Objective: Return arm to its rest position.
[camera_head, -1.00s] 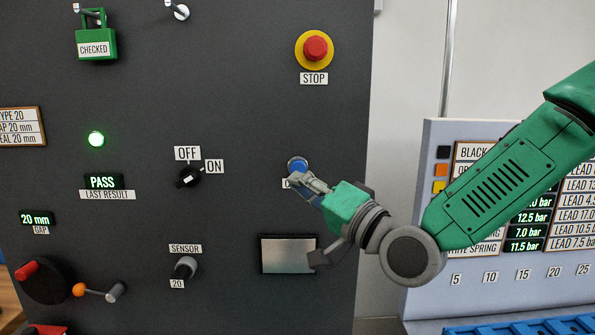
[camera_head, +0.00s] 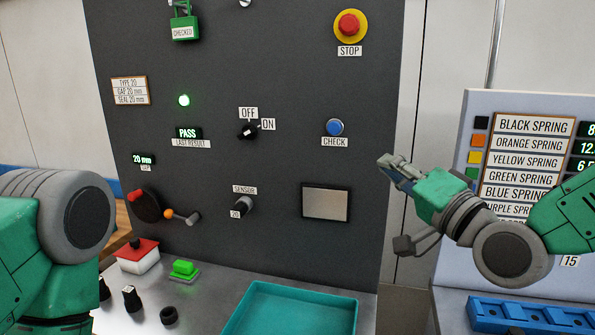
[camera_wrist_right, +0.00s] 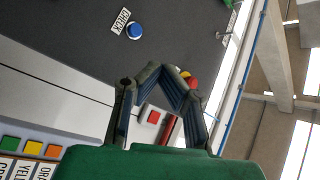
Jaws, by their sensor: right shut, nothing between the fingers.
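My right gripper (camera_head: 396,170) is shut and empty in the head view. It hangs in front of the gap between the dark control panel (camera_head: 300,80) and the spring chart, to the right of and below the blue CHECK button (camera_head: 335,127), apart from it. In the right wrist view my right gripper (camera_wrist_right: 168,75) shows its fingers meeting at the tips, and the blue button (camera_wrist_right: 134,30) lies up and left. My left arm fills the lower left of the head view; its gripper is out of frame.
The panel carries a red STOP button (camera_head: 348,25), a lit green lamp (camera_head: 184,100), a PASS display (camera_head: 188,133) and a rotary switch (camera_head: 248,130). A teal tray (camera_head: 290,310) sits below. A spring chart (camera_head: 520,160) stands at right, with a blue rack (camera_head: 520,312) beneath.

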